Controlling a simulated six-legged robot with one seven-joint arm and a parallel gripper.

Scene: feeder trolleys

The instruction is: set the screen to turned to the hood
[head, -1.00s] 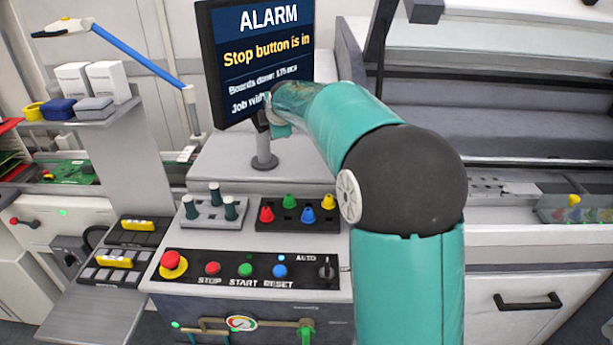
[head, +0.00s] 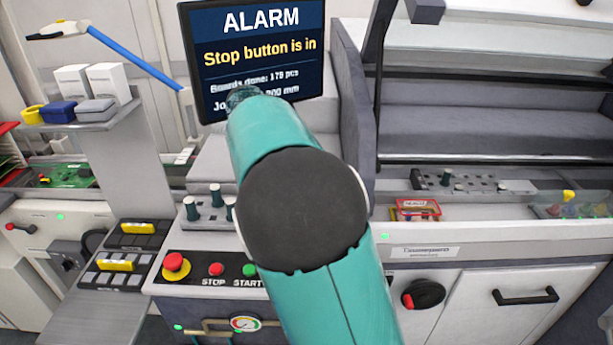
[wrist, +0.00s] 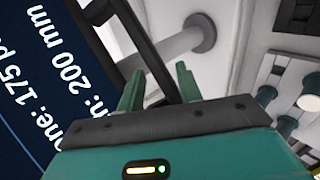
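The screen (head: 300,85) stands on the console at upper centre in the head view, reading "ALARM, Stop button is in". It faces nearly toward the head camera. My arm covers its lower middle and its stand. In the wrist view the screen's face (wrist: 35,85) fills the left side, and its pale post and round base (wrist: 195,35) show behind. My gripper (wrist: 160,88) is open beside the screen's edge. A thin dark bar (wrist: 150,45) runs down between the fingers, closer to the right one; I cannot tell whether they touch it. The gripper is mostly hidden in the head view.
The console panel has a red mushroom button (head: 175,266) and a red stop button (head: 216,269). Peg blocks (head: 205,205) stand behind it. The shelf (head: 105,120) with boxes is left. The large machine (head: 470,140) with its raised hood is right.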

